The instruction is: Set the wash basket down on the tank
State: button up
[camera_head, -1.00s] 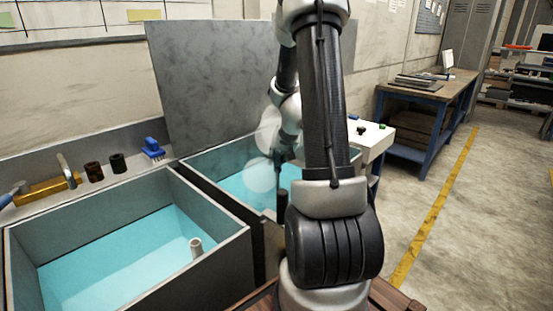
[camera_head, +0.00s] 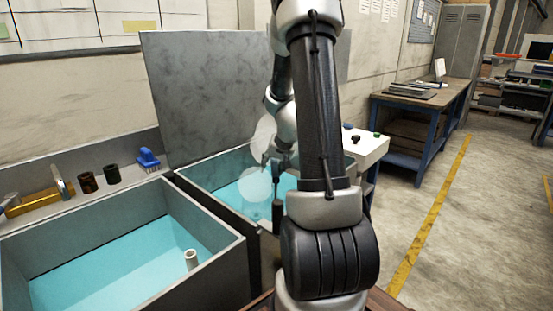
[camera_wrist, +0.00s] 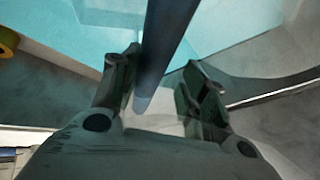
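My gripper (camera_head: 279,163) is over the front part of the far tank (camera_head: 209,203), which holds blue water and has its grey lid raised. In the wrist view its two fingers (camera_wrist: 157,68) are spread apart. A dark rod (camera_wrist: 166,45) passes between them, close to the left finger, with a gap to the right finger. I cannot tell if they touch. In the head view a dark upright post (camera_head: 278,214) stands just below my gripper at the tank's near edge. I cannot make out the wash basket; my arm hides part of the far tank.
A near tank (camera_head: 236,254) with blue water and a short pale pipe (camera_head: 191,260) is at left. A blue brush (camera_head: 148,158) and two dark cups sit on the back ledge. A white control box (camera_head: 367,146) is beyond my arm. Open floor lies right.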

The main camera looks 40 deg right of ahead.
jog(key=d+v, duration=0.1)
jog(key=v, duration=1)
jog(key=s+a+r+n+y, duration=0.1)
jog(key=s+a+r+n, duration=0.2)
jog(key=a, duration=0.4)
jog(key=s+a+r+n, duration=0.1)
jog(key=s+a+r, duration=0.25)
jog(key=a, duration=0.25)
jog(key=s+a+r+n+g, duration=0.1)
jog(key=s+a+n, duration=0.1)
jog(key=s, duration=0.4)
jog(key=s+a+r+n+g, duration=0.1)
jog(key=s+a+r+n, duration=0.1)
jog(key=s+a, duration=0.2)
jog(key=s, duration=0.3)
jog(key=shift+s+a+r, duration=0.3)
jog(key=shift+a, duration=0.1)
